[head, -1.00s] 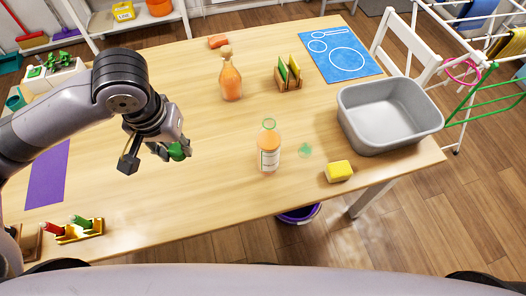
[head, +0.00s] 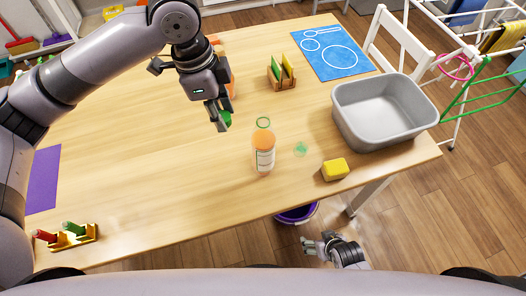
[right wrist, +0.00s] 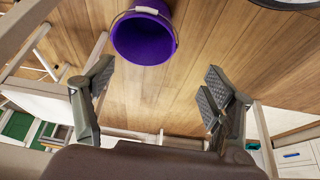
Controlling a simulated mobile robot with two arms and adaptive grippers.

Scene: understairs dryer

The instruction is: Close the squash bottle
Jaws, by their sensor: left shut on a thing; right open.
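The squash bottle (head: 263,150) stands upright on the table, filled with orange, with a white label and an open green-rimmed neck at its top. My left gripper (head: 221,120) is shut on a green cap (head: 226,119), held above the table to the left of the bottle and apart from it. My right gripper (head: 322,246) is low in front of the table's front edge. In the right wrist view its fingers (right wrist: 155,100) are spread wide with nothing between them.
A green patch (head: 300,149) and a yellow sponge (head: 335,169) lie right of the bottle. A grey basin (head: 385,122) stands at the right. A wooden rack (head: 283,82) is behind. A purple bucket (right wrist: 143,40) is on the floor below the table.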

